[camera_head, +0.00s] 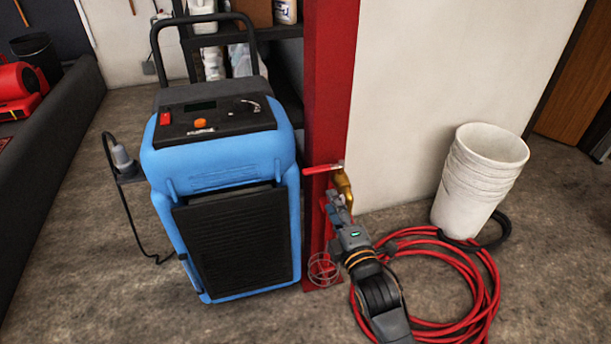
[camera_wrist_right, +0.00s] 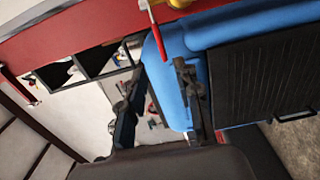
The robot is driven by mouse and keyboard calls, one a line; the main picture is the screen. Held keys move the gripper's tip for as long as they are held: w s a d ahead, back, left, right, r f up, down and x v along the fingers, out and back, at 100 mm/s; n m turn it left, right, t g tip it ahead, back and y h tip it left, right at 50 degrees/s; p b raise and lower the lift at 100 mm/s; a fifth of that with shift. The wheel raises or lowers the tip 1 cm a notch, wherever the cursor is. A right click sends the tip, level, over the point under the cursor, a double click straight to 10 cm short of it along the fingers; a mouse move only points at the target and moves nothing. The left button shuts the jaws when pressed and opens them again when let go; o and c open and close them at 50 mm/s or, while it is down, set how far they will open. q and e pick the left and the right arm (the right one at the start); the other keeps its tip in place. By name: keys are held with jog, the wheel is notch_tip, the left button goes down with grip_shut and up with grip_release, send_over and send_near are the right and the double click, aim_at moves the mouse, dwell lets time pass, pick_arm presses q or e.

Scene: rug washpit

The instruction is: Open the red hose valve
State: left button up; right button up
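The red hose valve's lever handle (camera_head: 323,169) sticks out to the left from a brass valve body (camera_head: 344,184) on the red post (camera_head: 328,110). My right gripper (camera_head: 334,202) is just below the valve. In the right wrist view my right gripper (camera_wrist_right: 157,80) has its two dark fingers spread apart. Part of the brass body (camera_wrist_right: 180,3) shows at the top edge. My left gripper is not in view.
A blue dehumidifier-like machine (camera_head: 220,160) stands close left of the post. A red hose (camera_head: 480,270) lies coiled on the floor at the right, beside stacked white buckets (camera_head: 480,180). Shelves stand behind the machine. Open floor lies in front at the left.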

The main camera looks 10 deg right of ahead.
aim_at(318, 173)
jog(key=w+b, duration=0.2)
jog(key=w, duration=1)
jog(key=shift+a, duration=0.15)
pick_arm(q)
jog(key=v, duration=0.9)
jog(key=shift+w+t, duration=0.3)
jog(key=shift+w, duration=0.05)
pick_arm(e)
jog(key=shift+w, duration=0.65)
grip_shut()
